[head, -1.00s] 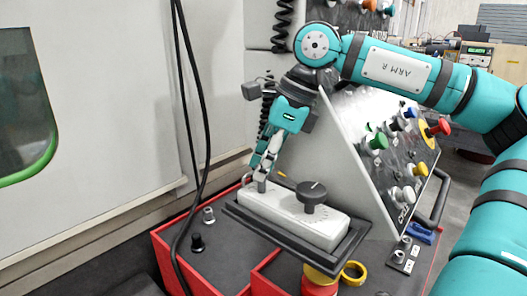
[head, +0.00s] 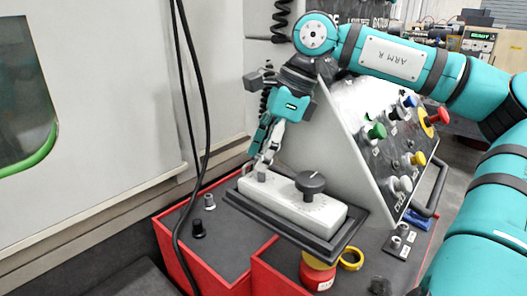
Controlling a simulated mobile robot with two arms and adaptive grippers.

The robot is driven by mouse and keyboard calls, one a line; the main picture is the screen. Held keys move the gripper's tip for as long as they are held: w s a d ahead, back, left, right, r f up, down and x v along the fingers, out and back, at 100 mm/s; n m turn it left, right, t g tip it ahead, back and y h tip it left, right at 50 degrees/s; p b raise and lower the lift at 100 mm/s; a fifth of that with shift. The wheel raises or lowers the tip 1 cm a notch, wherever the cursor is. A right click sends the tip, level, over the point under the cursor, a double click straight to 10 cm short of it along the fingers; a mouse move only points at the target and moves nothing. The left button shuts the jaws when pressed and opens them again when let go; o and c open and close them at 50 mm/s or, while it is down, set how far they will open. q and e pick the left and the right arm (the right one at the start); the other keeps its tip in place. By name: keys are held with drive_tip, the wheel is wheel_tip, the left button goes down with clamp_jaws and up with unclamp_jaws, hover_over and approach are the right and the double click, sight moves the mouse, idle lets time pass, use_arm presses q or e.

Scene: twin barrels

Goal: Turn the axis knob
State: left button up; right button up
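A white control box (head: 287,206) lies on a black tray-like base on the red-edged console. It carries a large black round knob (head: 311,184) with scale marks around it and a small grey knob (head: 261,177) near its left end. No label tells me which is the axis knob. My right gripper (head: 259,167) points down at the small grey knob, with its fingers spread just above or around it. Contact cannot be told. The gripper hides part of the box's far left end. The large black knob is clear of the fingers. My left gripper is out of view.
A slanted panel with coloured buttons (head: 400,140) stands right behind the box, close to my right arm. Black cables (head: 190,110) hang at the left. A red and yellow button (head: 318,271) sits in front.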

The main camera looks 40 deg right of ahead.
drive_tip(key=shift+o, duration=0.3)
drive_tip(key=v, duration=1.2)
drive_tip(key=shift+r, duration=0.1)
